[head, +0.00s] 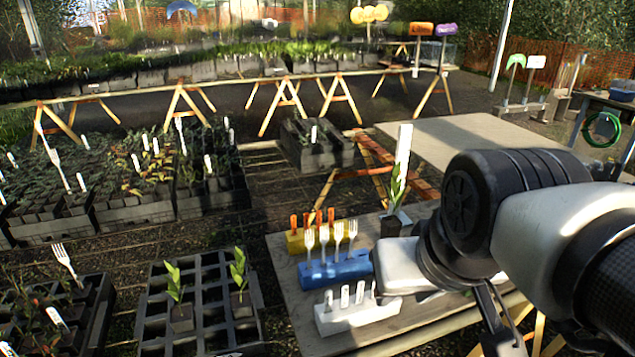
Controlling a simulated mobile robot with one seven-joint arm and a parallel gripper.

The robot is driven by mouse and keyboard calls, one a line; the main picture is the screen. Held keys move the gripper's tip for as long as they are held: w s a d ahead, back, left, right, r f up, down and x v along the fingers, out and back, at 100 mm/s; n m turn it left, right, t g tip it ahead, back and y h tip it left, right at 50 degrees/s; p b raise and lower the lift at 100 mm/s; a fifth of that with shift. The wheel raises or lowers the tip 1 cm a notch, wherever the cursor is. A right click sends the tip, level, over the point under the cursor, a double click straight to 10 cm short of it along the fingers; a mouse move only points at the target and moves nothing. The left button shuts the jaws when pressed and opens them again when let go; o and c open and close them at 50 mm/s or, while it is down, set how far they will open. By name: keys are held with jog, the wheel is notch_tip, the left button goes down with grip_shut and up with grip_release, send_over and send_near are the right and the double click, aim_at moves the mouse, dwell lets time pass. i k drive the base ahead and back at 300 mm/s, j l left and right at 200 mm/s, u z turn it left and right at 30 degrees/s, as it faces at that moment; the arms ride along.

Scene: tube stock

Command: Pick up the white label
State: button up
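Several small white labels (345,296) stand upright in a white block (352,318) at the front of the wooden table. A taller white label (403,152) stands behind a small potted plant (393,222) at the table's back. My arm comes in from the right and covers the table's right part. The dark end parts that look like my gripper (497,325) show at the bottom right, to the right of the white block. The fingertips are not clear, so I cannot tell whether it is open or shut. I see no label in it.
A blue block (336,270) with white forks and a yellow block (312,240) with orange-topped pieces stand behind the white block. A black tray (205,335) with two seedlings lies to the left. A larger bare table (470,135) is behind my arm.

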aim_at(360, 292)
jog(key=i+l+u, duration=0.2)
jog(key=k+l+u, duration=0.3)
jog(key=j+z, duration=0.6)
jog(key=z, duration=0.35)
jog(key=j+z, duration=0.1)
jog(key=z, duration=0.35)
jog(key=k+j+z, duration=0.1)
jog(key=z, duration=0.75)
jog(key=k+j, duration=0.15)
jog(key=k, duration=0.4)
